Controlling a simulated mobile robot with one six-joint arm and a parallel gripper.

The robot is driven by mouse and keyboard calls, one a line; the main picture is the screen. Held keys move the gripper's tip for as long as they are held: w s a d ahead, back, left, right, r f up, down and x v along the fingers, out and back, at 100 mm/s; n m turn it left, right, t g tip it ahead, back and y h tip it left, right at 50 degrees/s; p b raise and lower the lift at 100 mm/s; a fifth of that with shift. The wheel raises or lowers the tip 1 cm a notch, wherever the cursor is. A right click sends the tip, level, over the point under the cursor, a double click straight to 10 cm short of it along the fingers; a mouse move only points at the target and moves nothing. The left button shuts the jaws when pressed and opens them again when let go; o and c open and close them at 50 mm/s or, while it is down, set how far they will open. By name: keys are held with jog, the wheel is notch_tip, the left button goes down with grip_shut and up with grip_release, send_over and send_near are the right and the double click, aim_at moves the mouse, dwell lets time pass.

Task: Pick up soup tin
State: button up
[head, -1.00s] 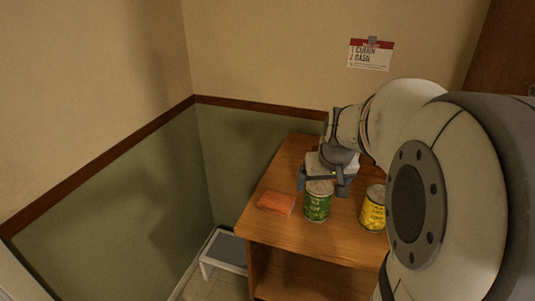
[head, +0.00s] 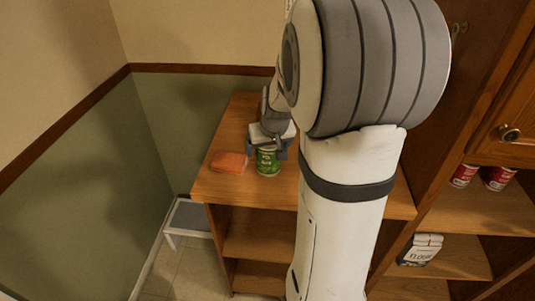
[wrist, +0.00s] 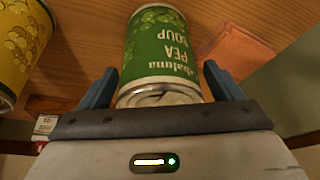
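The soup tin (head: 267,163) is green with a pea soup label and stands upright on the wooden counter. It fills the middle of the wrist view (wrist: 158,45), with its metal lid towards me. My gripper (head: 268,146) is at the top of the tin in the head view. In the wrist view its two blue-grey fingers (wrist: 160,85) are spread, one on each side of the tin's lid end. Gaps show between the tin and both fingers.
An orange cloth or sponge (head: 229,163) lies left of the tin; it also shows in the wrist view (wrist: 232,48). A yellow tin (wrist: 20,45) stands on the other side. Red tins (head: 463,176) and a flour packet (head: 421,249) sit on the right shelves.

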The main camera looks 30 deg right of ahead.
jog(key=c, duration=1.2)
jog(key=shift+r, duration=0.1)
jog(key=shift+c, duration=0.2)
